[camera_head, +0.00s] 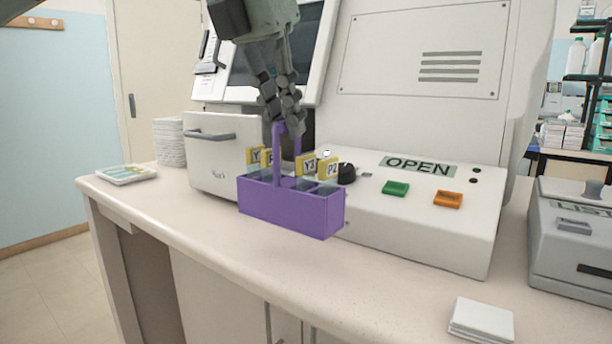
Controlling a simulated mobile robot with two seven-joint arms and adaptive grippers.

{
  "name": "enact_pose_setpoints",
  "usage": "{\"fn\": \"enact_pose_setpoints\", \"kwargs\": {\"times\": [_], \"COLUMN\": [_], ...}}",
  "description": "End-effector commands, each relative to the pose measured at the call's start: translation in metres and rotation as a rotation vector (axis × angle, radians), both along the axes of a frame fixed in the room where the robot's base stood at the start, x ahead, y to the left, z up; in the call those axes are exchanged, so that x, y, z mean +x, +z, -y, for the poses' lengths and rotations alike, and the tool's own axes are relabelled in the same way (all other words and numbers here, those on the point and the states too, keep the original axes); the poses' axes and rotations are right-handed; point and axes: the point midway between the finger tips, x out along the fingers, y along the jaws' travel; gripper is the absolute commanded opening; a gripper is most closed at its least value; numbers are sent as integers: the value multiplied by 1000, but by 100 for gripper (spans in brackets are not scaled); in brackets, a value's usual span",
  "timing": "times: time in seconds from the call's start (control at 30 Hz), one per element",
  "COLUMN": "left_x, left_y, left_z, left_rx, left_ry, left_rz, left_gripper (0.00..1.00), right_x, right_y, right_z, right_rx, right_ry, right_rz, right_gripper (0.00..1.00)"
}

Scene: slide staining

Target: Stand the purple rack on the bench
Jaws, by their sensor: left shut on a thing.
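The purple rack (290,208) is upright in front of the white machine, over the bench. It has a tall handle (277,160) and holds several slides with yellow labels such as Y2 and P2 (322,167). My left gripper (287,122) comes down from the top and is shut on the top of the handle. The bench (385,285) has a pale top. I cannot tell from this view whether the rack's base touches it. My right gripper is not in view.
The white machine (420,60) has an OPEN label, a green button (396,188) and an orange button (448,200). A grey box (570,245) stands at right, white squares (482,320) at front right. A tray (126,174) and a white stack (169,142) are at left.

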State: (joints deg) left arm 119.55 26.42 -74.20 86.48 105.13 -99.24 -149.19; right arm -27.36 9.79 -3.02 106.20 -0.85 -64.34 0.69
Motion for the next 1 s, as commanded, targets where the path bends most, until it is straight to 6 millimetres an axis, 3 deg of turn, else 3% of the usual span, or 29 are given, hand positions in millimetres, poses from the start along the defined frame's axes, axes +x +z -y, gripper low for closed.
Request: {"fn": "enact_pose_setpoints", "kwargs": {"times": [0.2, 0.6, 1.0], "left_x": [-17, -19, -19], "left_y": [-17, -57, -60], "left_z": [24, 27, 27], "left_rx": [-1, -2, -3], "left_ry": [0, 2, 1], "left_rz": [3, 2, 1], "left_gripper": [0, 0, 0], "right_x": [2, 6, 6], "right_y": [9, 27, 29], "right_z": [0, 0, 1], "right_rx": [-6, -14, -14], "right_ry": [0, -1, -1], "right_rz": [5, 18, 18], "right_gripper": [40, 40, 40]}}
